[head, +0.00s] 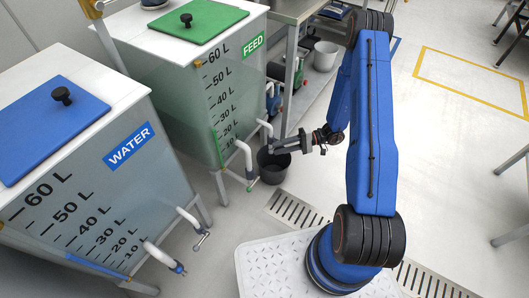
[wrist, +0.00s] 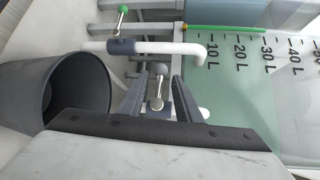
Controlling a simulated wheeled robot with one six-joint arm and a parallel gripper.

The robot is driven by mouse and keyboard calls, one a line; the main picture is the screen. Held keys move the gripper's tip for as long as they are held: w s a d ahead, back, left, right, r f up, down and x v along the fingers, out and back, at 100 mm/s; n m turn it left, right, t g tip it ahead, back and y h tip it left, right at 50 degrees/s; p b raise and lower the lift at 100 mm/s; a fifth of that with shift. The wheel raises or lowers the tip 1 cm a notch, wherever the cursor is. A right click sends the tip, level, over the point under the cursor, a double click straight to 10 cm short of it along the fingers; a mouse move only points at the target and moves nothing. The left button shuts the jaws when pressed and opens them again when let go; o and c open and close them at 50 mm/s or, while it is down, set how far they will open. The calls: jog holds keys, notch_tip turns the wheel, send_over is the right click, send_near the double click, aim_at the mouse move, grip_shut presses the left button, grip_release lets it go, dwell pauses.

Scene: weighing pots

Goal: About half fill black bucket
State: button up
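The black bucket (head: 273,168) stands on the floor by the FEED tank (head: 228,92). In the wrist view the bucket (wrist: 35,92) is at the left, tilted in the picture; its inside is dark and I cannot tell its contents. My gripper (head: 277,147) is above the bucket beside the FEED tank's outlet pipes. In the wrist view its fingers (wrist: 158,88) are apart, with a grey-knobbed metal valve lever (wrist: 159,70) seen between them. I cannot tell whether they touch it. A white pipe (wrist: 165,48) with a green-knobbed valve (wrist: 122,10) is just beyond.
The WATER tank (head: 95,190) with its own tap (head: 201,240) stands at the left. A floor drain grate (head: 296,210) lies near my base. The floor at the right is mostly clear.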

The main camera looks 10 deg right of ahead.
jog(key=a+f, duration=0.1)
jog(key=a, duration=0.6)
jog(key=shift+a, duration=0.15)
jog(key=shift+s, duration=0.1)
grip_shut()
